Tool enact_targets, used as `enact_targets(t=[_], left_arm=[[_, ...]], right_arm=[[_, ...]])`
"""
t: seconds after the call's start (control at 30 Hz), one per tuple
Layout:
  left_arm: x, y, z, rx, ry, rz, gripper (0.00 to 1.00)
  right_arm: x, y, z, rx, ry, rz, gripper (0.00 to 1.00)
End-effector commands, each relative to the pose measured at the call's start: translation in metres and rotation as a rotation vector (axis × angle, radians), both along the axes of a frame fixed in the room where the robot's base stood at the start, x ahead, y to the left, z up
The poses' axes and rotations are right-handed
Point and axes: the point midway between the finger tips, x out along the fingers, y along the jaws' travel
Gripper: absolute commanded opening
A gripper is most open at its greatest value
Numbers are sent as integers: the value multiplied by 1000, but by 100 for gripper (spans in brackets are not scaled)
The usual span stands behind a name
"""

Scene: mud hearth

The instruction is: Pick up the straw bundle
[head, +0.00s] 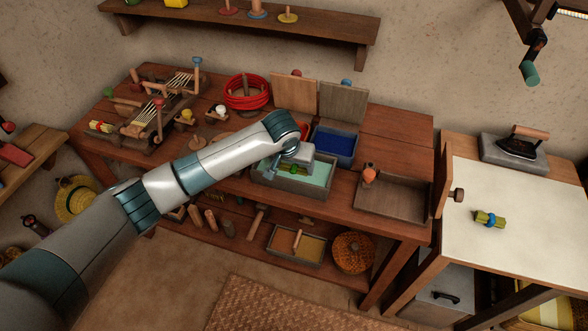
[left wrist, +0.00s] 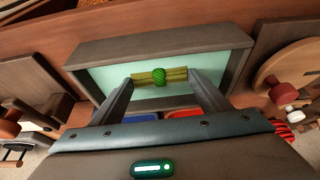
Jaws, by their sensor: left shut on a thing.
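A straw bundle with a green tie (left wrist: 160,76) lies crosswise between the fingertips of my left gripper (head: 282,168) in the left wrist view. The gripper is shut on the bundle's two ends. In the head view the bundle (head: 296,169) is partly hidden by my gripper. It is in or just over a grey tray with a mint-green inside (head: 322,181); I cannot tell whether it touches the tray floor. A blue-tied bundle (head: 490,219) lies on the white-topped table, and a red-tied one (head: 100,126) on the workbench's left end. My right gripper is not in view.
A blue-lined box (head: 334,144) stands behind the mint tray. A brown open tray (head: 393,198) is to its right, with an orange-brown object at its left edge. A red coil (head: 247,92) is behind. The white table top (head: 530,240) has free room.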

Motion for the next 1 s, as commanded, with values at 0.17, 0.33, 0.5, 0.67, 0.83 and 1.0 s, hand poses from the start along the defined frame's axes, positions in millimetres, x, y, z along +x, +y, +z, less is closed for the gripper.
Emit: enact_targets(t=[0.17, 0.33, 0.5, 0.67, 0.83, 1.0], left_arm=[[0, 0, 2, 0, -1, 0, 48], [1, 0, 13, -2, -2, 1, 48], [1, -1, 37, -3, -3, -1, 48], [-1, -30, 55, -3, -2, -4, 48], [-3, -63, 75, -3, -2, -2, 48], [-5, -90, 92, -2, 0, -1, 48]], right_arm=[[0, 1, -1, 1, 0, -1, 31], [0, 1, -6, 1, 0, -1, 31], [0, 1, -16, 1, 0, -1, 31], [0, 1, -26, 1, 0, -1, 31], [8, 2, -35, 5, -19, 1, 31], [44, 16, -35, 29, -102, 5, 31]])
